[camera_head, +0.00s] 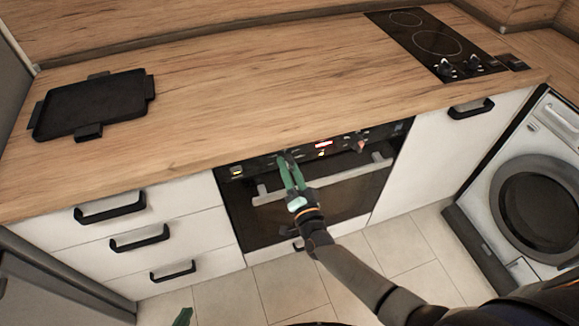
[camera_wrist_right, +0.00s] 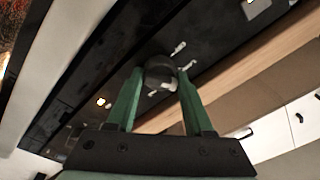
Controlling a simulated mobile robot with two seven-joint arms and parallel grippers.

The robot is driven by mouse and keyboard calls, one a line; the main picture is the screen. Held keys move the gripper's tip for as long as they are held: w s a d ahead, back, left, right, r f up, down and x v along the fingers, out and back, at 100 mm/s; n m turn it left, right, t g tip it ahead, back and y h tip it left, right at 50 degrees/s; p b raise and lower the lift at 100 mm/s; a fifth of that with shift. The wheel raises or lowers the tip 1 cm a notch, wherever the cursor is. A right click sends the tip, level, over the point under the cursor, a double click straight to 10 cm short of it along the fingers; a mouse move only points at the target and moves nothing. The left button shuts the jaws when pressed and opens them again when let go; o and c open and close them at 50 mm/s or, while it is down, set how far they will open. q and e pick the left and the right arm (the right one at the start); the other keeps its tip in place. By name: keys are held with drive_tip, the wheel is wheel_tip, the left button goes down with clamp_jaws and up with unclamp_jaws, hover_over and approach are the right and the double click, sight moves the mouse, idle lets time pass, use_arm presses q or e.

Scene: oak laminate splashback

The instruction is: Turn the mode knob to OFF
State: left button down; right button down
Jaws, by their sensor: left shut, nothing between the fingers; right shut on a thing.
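The oven's black control panel (camera_head: 262,163) runs under the worktop edge, with a red lit display near its middle. My right gripper (camera_head: 287,159) has its green fingers at the panel, left of the display. In the right wrist view its fingers (camera_wrist_right: 160,90) close on both sides of a dark round knob (camera_wrist_right: 158,72) with pale marks around it. The knob's label and pointer cannot be read, so I cannot tell its setting or whether it is the mode knob. Only a green tip of my left gripper (camera_head: 183,317) shows at the bottom edge, shut and away from the oven.
Another knob (camera_head: 360,145) sits on the panel's right part. The oven handle (camera_head: 264,194) runs just below the panel. A black tray (camera_head: 92,103) lies on the worktop at left, and a hob (camera_head: 436,40) is at right. A washing machine (camera_head: 535,190) stands at far right.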

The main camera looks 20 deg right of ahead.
drive_tip(key=n+y+p, duration=0.1)
drive_tip(key=n, duration=0.7)
drive_tip(key=shift+s+f+p, duration=0.1)
drive_tip(key=shift+p, duration=0.25)
drive_tip(key=n, duration=0.3)
drive_tip(key=n+p, duration=0.1)
drive_tip(key=n, duration=0.2)
drive_tip(key=shift+g+y, duration=0.3)
drive_tip(key=shift+g, duration=0.1)
drive_tip(key=shift+d+n, duration=0.1)
drive_tip(key=shift+n, duration=0.3)
drive_tip(key=shift+c, duration=1.6)
unclamp_jaws()
drive_tip(key=s+d, duration=0.1)
drive_tip(key=s, duration=1.1)
drive_tip(key=shift+s+d+p, duration=0.15)
drive_tip(key=shift+p, duration=0.2)
drive_tip(key=shift+f, duration=0.2)
